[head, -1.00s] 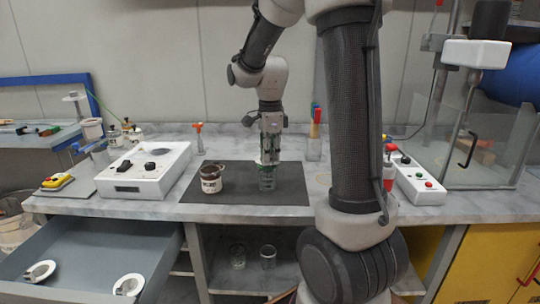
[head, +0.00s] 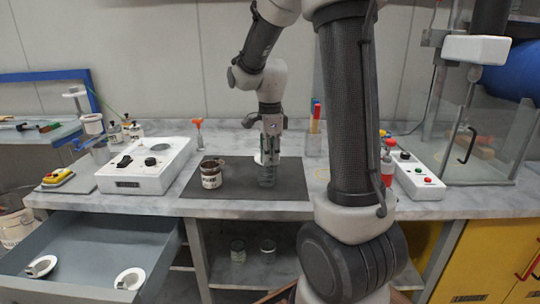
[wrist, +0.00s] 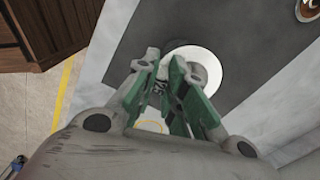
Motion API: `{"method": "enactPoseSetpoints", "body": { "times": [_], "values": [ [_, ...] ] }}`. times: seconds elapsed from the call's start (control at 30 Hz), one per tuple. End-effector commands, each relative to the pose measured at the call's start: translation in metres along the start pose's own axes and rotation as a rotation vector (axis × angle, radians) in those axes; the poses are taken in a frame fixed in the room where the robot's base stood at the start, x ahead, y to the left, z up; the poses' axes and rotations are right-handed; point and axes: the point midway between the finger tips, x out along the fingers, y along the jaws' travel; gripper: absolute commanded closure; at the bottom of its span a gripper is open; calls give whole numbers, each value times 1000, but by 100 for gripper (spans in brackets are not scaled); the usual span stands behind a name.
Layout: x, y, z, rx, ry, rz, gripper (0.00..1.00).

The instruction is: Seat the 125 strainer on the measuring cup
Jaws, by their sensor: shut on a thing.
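My gripper (head: 268,158) is upright over the dark mat, its green fingers shut on the tab of the white 125 strainer.
A labelled jar (head: 211,177) stands on the mat (head: 235,202) left of the cup. A white instrument (head: 147,166) is further left. An open drawer (head: 85,250) holds two white strainers. Glassware stands on the shelf below. A glass enclosure (head: 485,135) is at the right.

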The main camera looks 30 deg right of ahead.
Motion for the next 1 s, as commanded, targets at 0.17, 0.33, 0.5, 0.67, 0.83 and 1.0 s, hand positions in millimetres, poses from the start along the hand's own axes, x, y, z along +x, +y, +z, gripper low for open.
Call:
{"method": "enactPoseSetpoints", "body": {
  "times": [0.17, 0.33, 0.5, 0.67, 0.83, 1.0],
  "values": [
    [13, 5, 0, 3, 0, 18, 100],
    [16, 5, 0, 4, -1, 17, 100],
    [16, 5, 0, 5, -2, 18, 100],
    [14, 6, 0, 5, -2, 20, 100],
    [13, 7, 0, 5, -1, 22, 100],
    [13, 7, 0, 4, -1, 23, 68]
  ]
}}
